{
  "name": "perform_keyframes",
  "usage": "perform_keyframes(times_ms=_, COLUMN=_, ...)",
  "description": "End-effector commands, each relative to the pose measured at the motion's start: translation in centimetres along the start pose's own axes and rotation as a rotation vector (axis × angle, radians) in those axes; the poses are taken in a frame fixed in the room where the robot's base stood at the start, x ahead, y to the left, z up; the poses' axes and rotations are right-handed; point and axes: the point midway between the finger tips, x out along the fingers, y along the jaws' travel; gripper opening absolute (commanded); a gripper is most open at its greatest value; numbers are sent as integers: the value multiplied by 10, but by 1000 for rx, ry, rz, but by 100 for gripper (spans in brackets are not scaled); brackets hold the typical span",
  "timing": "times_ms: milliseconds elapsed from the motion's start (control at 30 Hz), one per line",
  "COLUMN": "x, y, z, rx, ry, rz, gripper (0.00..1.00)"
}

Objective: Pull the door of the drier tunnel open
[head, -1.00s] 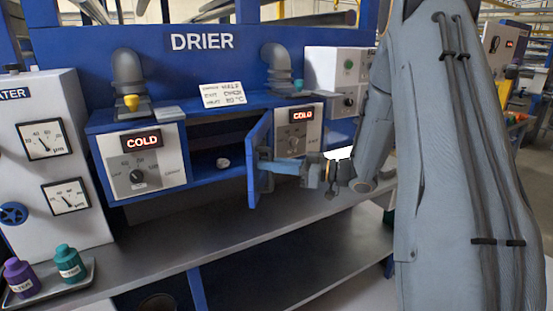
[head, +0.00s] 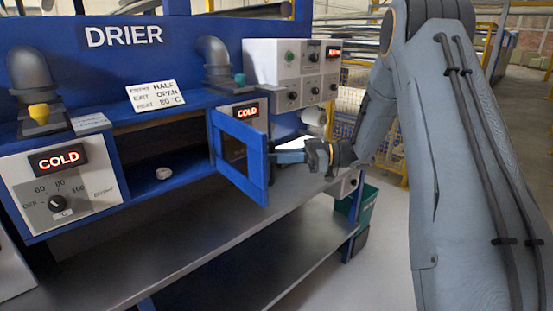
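The drier tunnel (head: 125,34) is a blue cabinet with a dark mouth. Its blue framed door (head: 260,180), with a window, stands swung out from the right side of the mouth. Its free edge points toward me and to the right, partly covering the right-hand panel. My gripper (head: 282,157) is at the door's far right-hand side, its fingers reaching to the free edge. The door hides the fingertips and any handle, so I cannot tell whether they are shut on it. A small pale lump (head: 163,173) lies inside the mouth.
A left panel (head: 62,188) reads COLD, as does the right panel (head: 246,112) behind the door. A grey shelf (head: 235,235) runs below the tunnel. A green bin (head: 366,208) stands past its right end. Open floor (head: 370,275) lies at the lower right.

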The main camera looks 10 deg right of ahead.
Motion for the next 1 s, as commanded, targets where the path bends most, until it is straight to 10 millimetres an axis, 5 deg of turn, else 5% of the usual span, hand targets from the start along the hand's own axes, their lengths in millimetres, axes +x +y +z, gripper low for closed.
perform_keyframes(times_ms=400, x=0, y=2, z=-2, rx=-2, ry=1, rz=-1, gripper=0)
perform_keyframes(times_ms=433, x=0, y=2, z=-2, rx=-2, ry=1, rz=-1, gripper=14)
perform_keyframes(times_ms=533, x=0, y=2, z=-1, rx=-1, ry=1, rz=-1, gripper=31)
perform_keyframes(times_ms=1000, x=-16, y=2, z=1, rx=-2, ry=0, rz=1, gripper=31)
